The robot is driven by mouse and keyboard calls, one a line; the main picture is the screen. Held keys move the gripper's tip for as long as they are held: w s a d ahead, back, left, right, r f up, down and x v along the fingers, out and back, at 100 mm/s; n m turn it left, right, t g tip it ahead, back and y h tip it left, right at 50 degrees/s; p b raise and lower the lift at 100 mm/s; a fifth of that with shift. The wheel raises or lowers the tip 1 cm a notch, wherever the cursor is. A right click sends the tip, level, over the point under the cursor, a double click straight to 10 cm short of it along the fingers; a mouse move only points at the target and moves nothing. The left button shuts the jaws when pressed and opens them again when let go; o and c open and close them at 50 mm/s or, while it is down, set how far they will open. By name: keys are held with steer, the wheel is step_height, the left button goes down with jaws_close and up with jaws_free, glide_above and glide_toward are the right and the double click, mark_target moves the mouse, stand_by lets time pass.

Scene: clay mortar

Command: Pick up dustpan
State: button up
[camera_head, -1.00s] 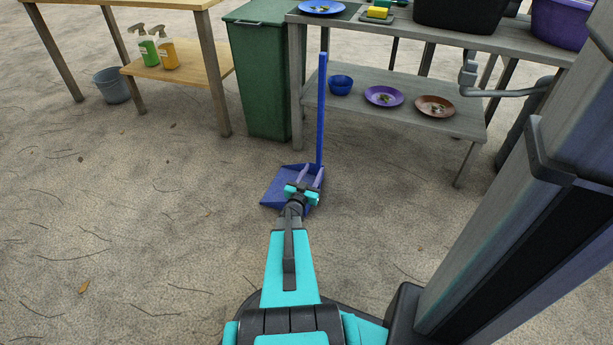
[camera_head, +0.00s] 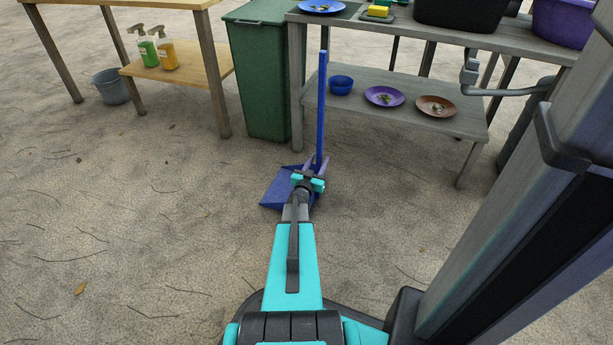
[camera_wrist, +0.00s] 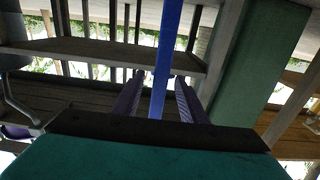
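The blue dustpan (camera_head: 276,190) sits on the ground in front of the grey table, its long blue handle (camera_head: 321,105) standing upright. My gripper (camera_head: 317,162) is over the right part of the pan, at the lower part of the handle, and hides some of the pan. In the wrist view, the handle (camera_wrist: 167,45) runs between the two purple fingers (camera_wrist: 158,98), with a gap on both sides. The gripper is open and not closed on the handle.
A green bin (camera_head: 262,85) and the grey table (camera_head: 395,98) with plates and a bowl on its shelf stand just behind the dustpan. A wooden table (camera_head: 212,62) with two bottles and a grey bucket (camera_head: 111,88) are at the left. The ground at the left is clear.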

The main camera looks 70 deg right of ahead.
steer(key=shift+d+f+b, duration=0.15)
steer(key=shift+d+b, duration=0.35)
steer(key=shift+d, duration=0.2)
steer(key=shift+d+f+b, duration=0.1)
steer(key=shift+d+b, duration=0.35)
steer(key=shift+d, duration=0.2)
steer(key=shift+w+d+r+b, duration=0.15)
steer(key=shift+d+b, duration=0.25)
steer(key=shift+d, duration=0.75)
jaws_close()
steer(key=shift+r, duration=0.1)
